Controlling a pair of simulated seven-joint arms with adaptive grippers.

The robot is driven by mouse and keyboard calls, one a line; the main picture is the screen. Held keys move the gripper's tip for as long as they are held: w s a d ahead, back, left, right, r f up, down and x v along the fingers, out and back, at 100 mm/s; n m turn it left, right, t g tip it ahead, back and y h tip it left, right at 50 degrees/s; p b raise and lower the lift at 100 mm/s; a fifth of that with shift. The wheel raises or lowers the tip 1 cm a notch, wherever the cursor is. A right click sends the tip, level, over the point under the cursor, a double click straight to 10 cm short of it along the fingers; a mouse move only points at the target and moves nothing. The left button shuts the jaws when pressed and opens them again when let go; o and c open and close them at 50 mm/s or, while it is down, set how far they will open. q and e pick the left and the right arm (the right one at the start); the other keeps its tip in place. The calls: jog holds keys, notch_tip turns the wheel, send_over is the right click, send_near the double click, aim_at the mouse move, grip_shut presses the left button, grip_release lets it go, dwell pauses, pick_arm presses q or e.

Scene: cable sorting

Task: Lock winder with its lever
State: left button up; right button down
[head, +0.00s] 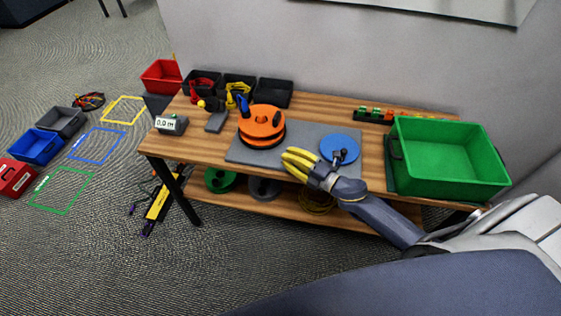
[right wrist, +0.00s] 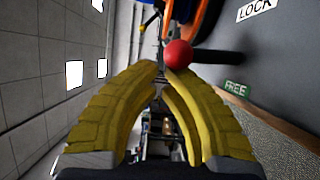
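The winder has an orange spool (head: 262,122) and a blue disc with a small crank (head: 338,145), on a grey board (head: 245,152) on the table. In the right wrist view, a red ball knob (right wrist: 178,54) on a dark rod shows just beyond my fingertips. LOCK (right wrist: 256,8) and FREE (right wrist: 235,88) labels are beside it. My right gripper (head: 287,158) is over the board's front edge, between spool and disc. Its yellow fingertips (right wrist: 162,76) come together with nothing visible between them. I cannot tell whether they touch the knob. My left gripper is out of view.
A large green bin (head: 447,185) stands at the table's right end. Black trays (head: 274,93) with cables line the back left. A meter reading 0.0 m (head: 171,124) is at the left edge. Spools (head: 220,180) lie on the lower shelf.

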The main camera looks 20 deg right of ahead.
jog(key=shift+w+d+r, duration=0.25)
jog(key=shift+w+d, duration=0.15)
jog(key=shift+w, duration=0.15)
jog(key=shift+w+d+r, duration=0.2)
jog(key=shift+w+d, duration=0.15)
jog(key=shift+w, duration=0.15)
jog(key=shift+a+r, duration=0.1)
jog(key=s+d+r, duration=0.3)
jog(key=s+r, duration=0.2)
jog(key=s, duration=0.2)
jog(key=shift+s, duration=0.15)
jog(key=shift+r, duration=0.1)
dwell(0.4)
